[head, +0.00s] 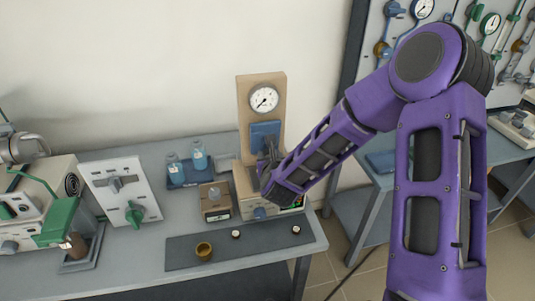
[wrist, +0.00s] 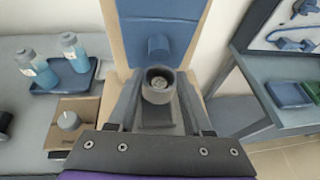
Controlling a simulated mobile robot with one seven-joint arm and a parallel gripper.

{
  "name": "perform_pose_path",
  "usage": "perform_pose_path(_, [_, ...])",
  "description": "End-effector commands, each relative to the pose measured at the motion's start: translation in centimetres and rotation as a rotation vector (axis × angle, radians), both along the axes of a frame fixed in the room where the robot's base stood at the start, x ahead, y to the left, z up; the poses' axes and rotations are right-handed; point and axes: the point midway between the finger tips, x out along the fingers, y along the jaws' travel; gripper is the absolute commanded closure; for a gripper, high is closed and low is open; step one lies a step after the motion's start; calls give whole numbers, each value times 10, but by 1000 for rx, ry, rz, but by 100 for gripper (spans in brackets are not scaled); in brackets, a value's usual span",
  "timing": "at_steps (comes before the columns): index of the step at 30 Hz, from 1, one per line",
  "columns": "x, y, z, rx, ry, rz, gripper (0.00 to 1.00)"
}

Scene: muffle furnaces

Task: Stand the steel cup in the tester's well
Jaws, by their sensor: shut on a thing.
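The tester (head: 261,120) stands at the back of the bench, with a tan upright board, a round gauge and a blue block. My gripper (head: 268,160) is in front of its blue block, above the beige base. In the wrist view, my gripper (wrist: 158,98) is shut on the steel cup (wrist: 158,86), a grey round cup seen from above with its opening showing. A short blue cylinder (wrist: 158,47) on the tester is just beyond the cup. A dark plate (wrist: 157,115) shows on the near side of the cup. The well is not clearly seen; I cannot tell whether the cup touches it.
Left of the tester are a brown box (head: 215,203) with a knob and a blue tray (head: 177,178) with two bottles. A dark mat (head: 265,243) at the front holds a brass cup (head: 204,251) and two small white-topped pieces. Another table stands at right.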

Motion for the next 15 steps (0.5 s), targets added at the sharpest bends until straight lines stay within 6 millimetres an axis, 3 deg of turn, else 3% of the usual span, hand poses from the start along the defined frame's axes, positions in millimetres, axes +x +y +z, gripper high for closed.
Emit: perform_pose_path(15, [0, 1, -46, 1, -1, 1, 100])
